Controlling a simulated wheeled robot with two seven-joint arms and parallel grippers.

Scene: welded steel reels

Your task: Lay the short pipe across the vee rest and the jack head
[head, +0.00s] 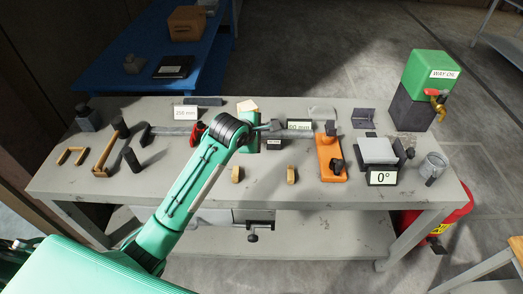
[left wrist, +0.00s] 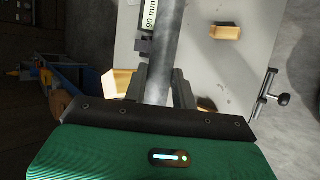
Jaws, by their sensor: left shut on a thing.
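My left gripper (head: 260,132) is above the middle of the bench, and its fingers also show in the left wrist view (left wrist: 160,88). It is shut on the short pipe, a plain grey tube (left wrist: 166,45) that runs away from the fingers past the 90 mm sign. In the head view the pipe (head: 295,135) points right, toward an orange stand (head: 329,160) with a dark upright top and a black knob. I cannot tell whether the pipe touches that stand. I cannot tell surely which parts are the vee rest and jack head. My right gripper is not in view.
Two small wooden blocks (head: 291,175) lie at the bench front. A 0° display (head: 382,177) and a grey plate stand right of the orange stand. A green water container (head: 428,75) stands at right.

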